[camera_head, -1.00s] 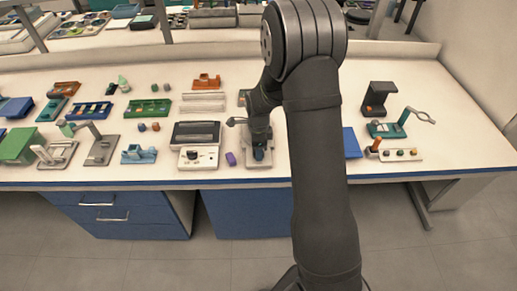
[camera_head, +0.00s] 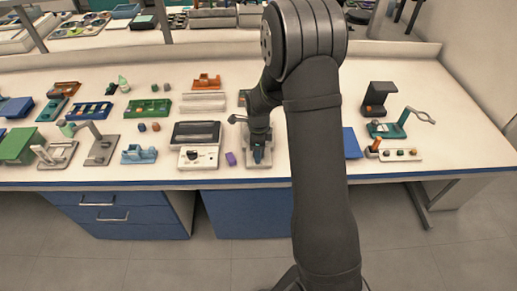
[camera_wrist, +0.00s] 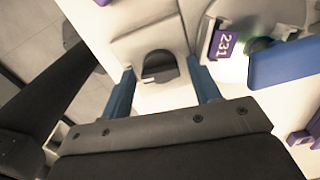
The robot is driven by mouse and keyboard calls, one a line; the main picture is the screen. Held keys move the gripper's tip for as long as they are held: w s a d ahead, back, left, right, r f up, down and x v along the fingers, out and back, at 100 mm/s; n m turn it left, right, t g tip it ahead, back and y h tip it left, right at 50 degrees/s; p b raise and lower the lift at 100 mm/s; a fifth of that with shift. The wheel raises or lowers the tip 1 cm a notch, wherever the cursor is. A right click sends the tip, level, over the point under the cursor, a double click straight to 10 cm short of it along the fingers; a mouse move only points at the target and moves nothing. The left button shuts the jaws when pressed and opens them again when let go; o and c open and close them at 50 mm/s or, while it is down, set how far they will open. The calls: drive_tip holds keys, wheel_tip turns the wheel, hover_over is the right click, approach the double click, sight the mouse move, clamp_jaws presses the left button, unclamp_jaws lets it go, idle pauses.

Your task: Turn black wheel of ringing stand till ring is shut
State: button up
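The black wheel (camera_wrist: 158,68) shows in the wrist view as a round dark knob on the pale front part of the ringing stand (camera_wrist: 150,40). My gripper (camera_wrist: 160,69) has its two blue fingers apart, one on each side of the wheel, with pale gaps between them and the wheel. In the head view my gripper (camera_head: 258,154) points down over the grey base of the stand (camera_head: 265,164) near the bench's front edge. The wheel is hard to make out there, and I cannot tell how far the ring is open.
Left of the stand are a purple block (camera_head: 231,159) and a white device with a dark knob (camera_head: 198,157). A blue panel (camera_head: 351,143) lies to the right, partly behind my arm. In the wrist view a purple label reading 231 (camera_wrist: 224,44) is at upper right.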

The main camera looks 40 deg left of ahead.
idle(0.4)
drive_tip(key=n, duration=1.4)
drive_tip(key=shift+n, duration=0.3)
drive_tip(key=n, duration=0.4)
wheel_tip(320, 180, up, 17)
drive_tip(key=w+a+f+m+g+y, duration=0.2)
drive_tip(key=w+a+f+g+y, duration=0.15)
drive_tip(key=a, duration=0.25)
drive_tip(key=w+a+f+m+g+y, duration=0.2)
drive_tip(key=w+a+f+g+y, duration=0.15)
drive_tip(key=a, duration=0.35)
drive_tip(key=w+a+m+y, duration=0.1)
drive_tip(key=w+m+y, duration=0.1)
drive_tip(key=w, duration=0.5)
drive_tip(key=w+a+f+m+y, duration=0.1)
drive_tip(key=w+a+m+y, duration=0.1)
drive_tip(key=w+y, duration=0.3)
drive_tip(key=shift+w+a+f+g, duration=0.25)
drive_tip(key=shift+w+a+g, duration=0.05)
drive_tip(key=shift+w, duration=0.65)
